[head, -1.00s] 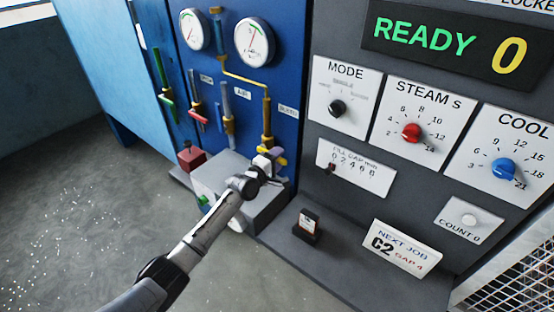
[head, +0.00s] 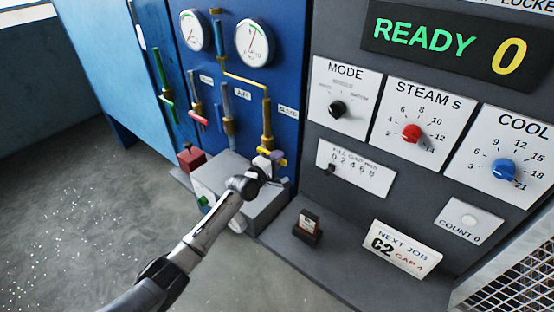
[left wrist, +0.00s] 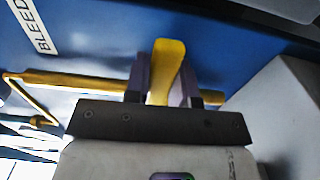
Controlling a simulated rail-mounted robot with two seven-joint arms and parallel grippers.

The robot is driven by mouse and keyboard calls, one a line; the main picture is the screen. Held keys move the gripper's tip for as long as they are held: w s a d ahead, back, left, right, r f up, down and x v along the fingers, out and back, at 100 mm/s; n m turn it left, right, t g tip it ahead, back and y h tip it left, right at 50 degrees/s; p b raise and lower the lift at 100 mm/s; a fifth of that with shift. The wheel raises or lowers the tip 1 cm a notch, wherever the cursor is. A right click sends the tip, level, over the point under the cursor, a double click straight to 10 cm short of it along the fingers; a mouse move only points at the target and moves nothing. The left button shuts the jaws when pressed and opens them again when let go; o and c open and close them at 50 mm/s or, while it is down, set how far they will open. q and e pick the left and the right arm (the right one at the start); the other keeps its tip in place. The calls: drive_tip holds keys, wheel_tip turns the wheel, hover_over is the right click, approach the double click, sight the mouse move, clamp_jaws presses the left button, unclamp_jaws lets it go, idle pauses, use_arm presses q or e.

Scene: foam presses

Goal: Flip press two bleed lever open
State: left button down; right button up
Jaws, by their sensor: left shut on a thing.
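The bleed lever is a yellow handle on the blue panel, at the lower end of the brass pipe. In the left wrist view the yellow lever (left wrist: 166,72) stands between the two fingers of my left gripper (left wrist: 164,82), which is shut on it. In the head view my left gripper (head: 266,165) is at the lever's place, and a bit of yellow (head: 279,162) shows beside the fingers. The BLEED label (left wrist: 33,27) is on the panel in the left wrist view. My right gripper is in neither view.
A grey block (head: 262,208) stands just below the gripper. A red box (head: 191,157) and a green lever (head: 164,90) are to the left. Gauges (head: 254,42) are above. The dark control panel (head: 410,190) with knobs is to the right. The floor at left is clear.

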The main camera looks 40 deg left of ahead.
sight(265, 128)
use_arm(q)
drive_tip(key=shift+r, duration=0.1)
wheel_tip(265, 128, up, 2)
drive_tip(key=n+p, duration=0.2)
drive_tip(key=n, duration=0.1)
drive_tip(key=shift+a+r+p, duration=0.1)
drive_tip(key=shift+r+p, duration=0.05)
drive_tip(key=shift+p, duration=0.25)
drive_tip(key=r+n+p, duration=0.1)
drive_tip(key=n+p, duration=0.1)
drive_tip(key=n, duration=0.1)
drive_tip(key=shift+a+r, duration=0.35)
drive_tip(key=a+r+n+p, duration=0.1)
drive_tip(key=n+p, duration=0.1)
drive_tip(key=shift+r+n, duration=0.2)
drive_tip(key=shift+n, duration=0.1)
drive_tip(key=shift+a+r+n+p, duration=0.5)
drive_tip(key=shift+n+p, duration=0.15)
drive_tip(key=shift+n, duration=0.35)
drive_tip(key=a+n+p, duration=0.2)
drive_tip(key=n, duration=0.1)
drive_tip(key=shift+r, duration=0.4)
drive_tip(key=a+n+p, duration=0.1)
drive_tip(key=n, duration=0.2)
drive_tip(key=shift+a+r+p, duration=0.15)
drive_tip(key=shift+a+p, duration=0.2)
drive_tip(key=shift+a+n+p, duration=0.3)
drive_tip(key=shift+a+n, duration=0.1)
drive_tip(key=shift+n, duration=0.3)
drive_tip(key=shift+s+a, duration=0.1)
